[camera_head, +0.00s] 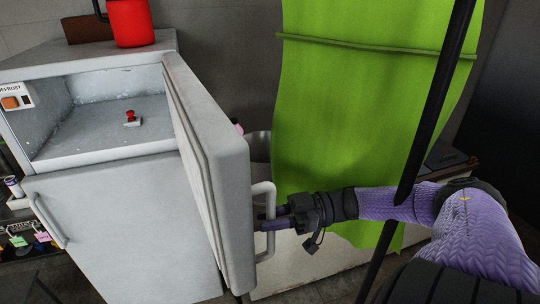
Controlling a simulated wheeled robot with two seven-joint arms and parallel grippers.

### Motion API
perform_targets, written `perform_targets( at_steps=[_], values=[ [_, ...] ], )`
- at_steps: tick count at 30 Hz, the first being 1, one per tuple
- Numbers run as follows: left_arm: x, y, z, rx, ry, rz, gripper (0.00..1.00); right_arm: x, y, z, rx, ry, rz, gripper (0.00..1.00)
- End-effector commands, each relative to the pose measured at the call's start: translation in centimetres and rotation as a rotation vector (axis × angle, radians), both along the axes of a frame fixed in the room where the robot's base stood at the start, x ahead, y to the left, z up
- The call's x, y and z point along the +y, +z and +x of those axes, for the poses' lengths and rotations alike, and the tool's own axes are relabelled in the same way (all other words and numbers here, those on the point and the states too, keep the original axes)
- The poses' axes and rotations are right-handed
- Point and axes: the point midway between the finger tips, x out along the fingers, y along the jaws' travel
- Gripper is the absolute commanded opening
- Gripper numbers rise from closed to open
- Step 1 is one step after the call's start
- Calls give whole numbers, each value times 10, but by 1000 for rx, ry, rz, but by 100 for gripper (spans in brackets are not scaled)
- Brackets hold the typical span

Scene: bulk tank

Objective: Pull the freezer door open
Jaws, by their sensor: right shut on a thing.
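The freezer door (207,160) is the upper door of a grey-white fridge (125,215). It stands swung open toward me, and the freezer compartment (105,120) shows behind it. A pale bar handle (264,222) is on the door's outer side near its free edge. My right gripper (268,224) reaches in from the right and is shut on this handle. Part of its fingers is hidden behind the handle. My left gripper is not in view.
A small red item (131,117) is in the freezer compartment. A red container (130,22) stands on top of the fridge. A green curtain (360,110) hangs behind my right arm, and a dark pole (436,100) crosses in front of it. The lower door (130,235) is closed.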

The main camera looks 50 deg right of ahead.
Motion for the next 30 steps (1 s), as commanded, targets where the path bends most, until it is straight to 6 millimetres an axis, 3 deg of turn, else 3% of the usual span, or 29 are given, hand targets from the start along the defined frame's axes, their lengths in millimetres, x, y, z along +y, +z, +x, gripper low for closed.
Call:
perform_targets(
  at_steps=[1, 2, 6, 15, 24, 30],
  values=[
    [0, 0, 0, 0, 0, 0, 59, 0, 0, 0, 0, 0, 0, 0],
    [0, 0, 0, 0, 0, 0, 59, 0, 0, 0, 0, 0, 0, 32],
    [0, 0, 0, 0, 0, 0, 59, 0, 0, 0, 0, 0, 0, 59],
    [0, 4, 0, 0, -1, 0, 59, 0, 6, 0, 0, 0, 0, 59],
    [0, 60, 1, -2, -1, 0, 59, 0, 83, 0, 2, 3, -2, 59],
    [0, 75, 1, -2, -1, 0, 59, 0, 102, 0, 1, 0, -1, 59]
  ],
)
